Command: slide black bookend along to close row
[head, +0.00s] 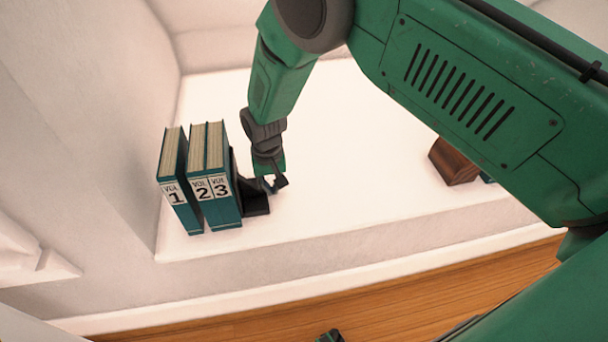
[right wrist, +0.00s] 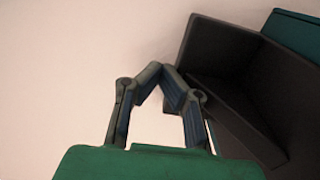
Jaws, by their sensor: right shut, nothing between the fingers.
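Three teal books stand at the left of a white ledge: VOL 1 (head: 180,205), VOL 2 (head: 205,198) and VOL 3 (head: 226,195). A narrow gap shows between VOL 1 and VOL 2; VOL 2 and VOL 3 stand together. The black bookend (head: 256,203) is at the right of VOL 3, its foot towards the right. In the right wrist view it appears as a dark angled piece (right wrist: 225,58). My right gripper (head: 272,183) is shut and empty, close beside the bookend; I cannot tell if they touch. A small dark-green part at the bottom edge may be my left gripper.
A brown wooden block (head: 452,163) sits farther right on the ledge, partly behind my right arm, with a bit of teal beside it. The ledge (head: 340,150) between is clear. Walls bound its left and back. A wooden floor (head: 350,298) lies below its front edge.

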